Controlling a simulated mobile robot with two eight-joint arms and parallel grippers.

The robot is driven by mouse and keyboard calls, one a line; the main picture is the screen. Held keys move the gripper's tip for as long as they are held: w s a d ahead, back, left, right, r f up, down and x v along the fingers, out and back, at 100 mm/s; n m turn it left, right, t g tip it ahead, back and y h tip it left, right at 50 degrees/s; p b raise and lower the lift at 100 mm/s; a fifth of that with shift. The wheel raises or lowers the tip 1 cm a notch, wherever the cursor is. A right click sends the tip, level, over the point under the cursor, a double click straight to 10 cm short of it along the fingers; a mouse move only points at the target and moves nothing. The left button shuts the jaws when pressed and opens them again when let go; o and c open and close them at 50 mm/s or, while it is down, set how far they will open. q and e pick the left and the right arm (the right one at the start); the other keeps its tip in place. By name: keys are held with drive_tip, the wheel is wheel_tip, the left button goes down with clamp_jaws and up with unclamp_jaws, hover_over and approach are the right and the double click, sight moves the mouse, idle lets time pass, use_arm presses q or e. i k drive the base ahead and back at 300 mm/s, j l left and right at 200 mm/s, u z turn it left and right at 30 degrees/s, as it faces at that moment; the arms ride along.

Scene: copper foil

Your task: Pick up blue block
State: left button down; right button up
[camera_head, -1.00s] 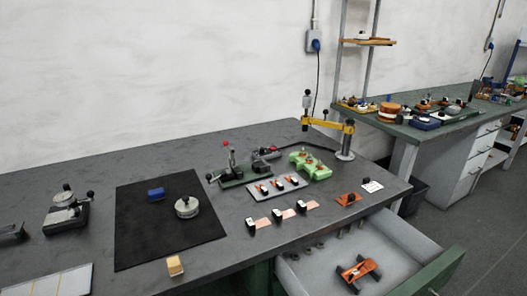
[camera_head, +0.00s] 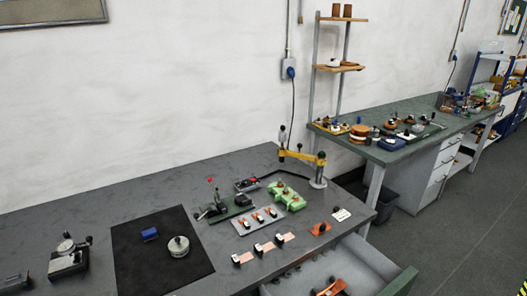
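The blue block (camera_head: 150,234) lies on the black mat (camera_head: 140,262) on the grey workbench at the left. It sits just left of and behind a round metal piece with a knob (camera_head: 178,247), with a gap between them. No gripper is in view.
A green-based clamp (camera_head: 225,207), green blocks (camera_head: 287,193), a light tray with small parts (camera_head: 258,221) and a yellow-armed stand (camera_head: 303,158) stand right of the mat. An open drawer (camera_head: 345,268) juts out at the front right. A second bench (camera_head: 385,155) with several items stands behind.

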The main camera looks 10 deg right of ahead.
sight(150, 234)
drive_tip(key=z, duration=1.6)
drive_tip(key=u, duration=2.3)
drive_tip(key=i+j+z, duration=0.45)
drive_tip(key=i+j, duration=0.25)
drive_tip(key=i+j+z, duration=0.25)
drive_tip(key=j, duration=0.35)
drive_tip(key=i, duration=0.05)
